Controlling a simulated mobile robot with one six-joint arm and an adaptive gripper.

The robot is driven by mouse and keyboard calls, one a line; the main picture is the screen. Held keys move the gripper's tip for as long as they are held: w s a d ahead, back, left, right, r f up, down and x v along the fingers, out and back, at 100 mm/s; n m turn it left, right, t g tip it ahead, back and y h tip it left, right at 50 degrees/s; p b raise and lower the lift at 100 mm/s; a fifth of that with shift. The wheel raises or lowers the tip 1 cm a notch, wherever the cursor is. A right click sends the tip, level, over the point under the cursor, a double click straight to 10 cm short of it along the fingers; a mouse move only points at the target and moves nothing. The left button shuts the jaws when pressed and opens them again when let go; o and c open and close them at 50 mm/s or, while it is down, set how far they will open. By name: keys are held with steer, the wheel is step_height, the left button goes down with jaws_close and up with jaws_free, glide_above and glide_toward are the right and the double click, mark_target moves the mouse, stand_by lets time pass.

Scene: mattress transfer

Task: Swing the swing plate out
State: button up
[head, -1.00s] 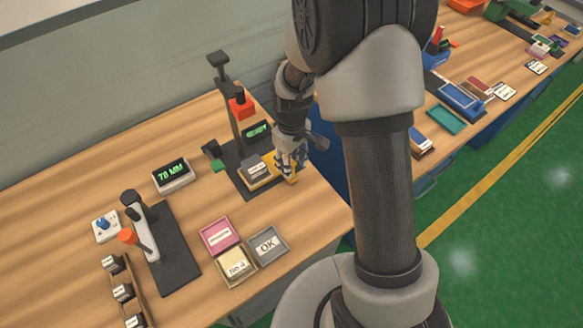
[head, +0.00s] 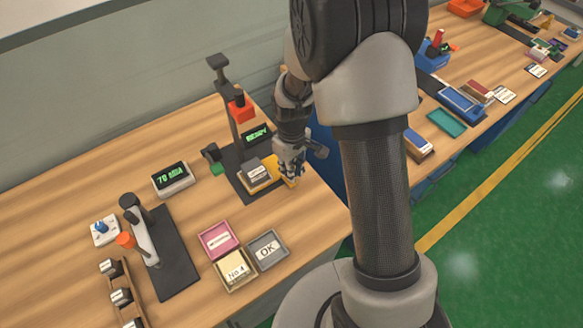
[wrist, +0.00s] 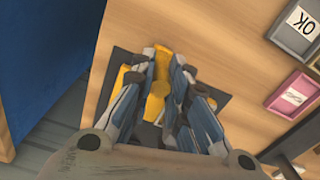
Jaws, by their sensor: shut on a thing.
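The yellow swing plate (head: 262,187) sits low on the dark press base (head: 246,195), under the press's orange-red head (head: 240,108). A grey block with a white label (head: 257,172) rests on the plate. My gripper (head: 289,178) is at the right end of the plate and is shut on its yellow handle. In the wrist view, yellow parts of the swing plate (wrist: 156,100) show between and beside the blue-grey fingers of my gripper (wrist: 165,78). The fingers hide much of the handle and the plate's pivot.
A pink tray (head: 218,240), a yellow tray (head: 235,270) and a grey OK tray (head: 267,250) stand in front. A display box (head: 173,180) and a lever fixture (head: 155,245) stand to the left. Bare wooden tabletop (head: 315,205) lies right of the press.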

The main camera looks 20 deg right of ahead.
steer(key=shift+d+n, duration=0.25)
steer(key=shift+n, duration=0.05)
jaws_close()
steer(key=shift+w+d+n+p, duration=0.1)
steer(key=shift+d+n+p, duration=0.25)
steer(key=shift+d+n, duration=0.45)
steer(key=shift+w+d+n+p, duration=0.1)
steer(key=shift+d+n+p, duration=0.3)
steer(key=shift+n, duration=0.7)
steer(key=shift+w+d+n+p, duration=0.2)
steer(key=shift+w+d+n, duration=0.2)
steer(key=shift+d+n, duration=0.5)
steer(key=shift+w+d+n+p, duration=0.2)
steer(key=shift+w+d+n, duration=0.25)
steer(key=shift+n, duration=0.75)
steer(key=shift+w+d+n+p, duration=0.2)
steer(key=shift+w+d+n, duration=0.25)
steer(key=shift+n, duration=0.5)
steer(key=shift+w+d+n+p, duration=0.2)
steer(key=shift+w+d+n, duration=0.25)
steer(key=shift+n, duration=0.5)
steer(key=shift+w+d+n+p, duration=0.15)
steer(key=shift+w+d+n, duration=0.1)
steer(key=shift+w+n, duration=0.45)
steer(key=shift+w+d+n+p, duration=0.15)
steer(key=shift+w+d+n, duration=0.2)
steer(key=shift+n, duration=0.65)
steer(key=shift+w+a, duration=0.1)
steer(key=shift+w, duration=0.1)
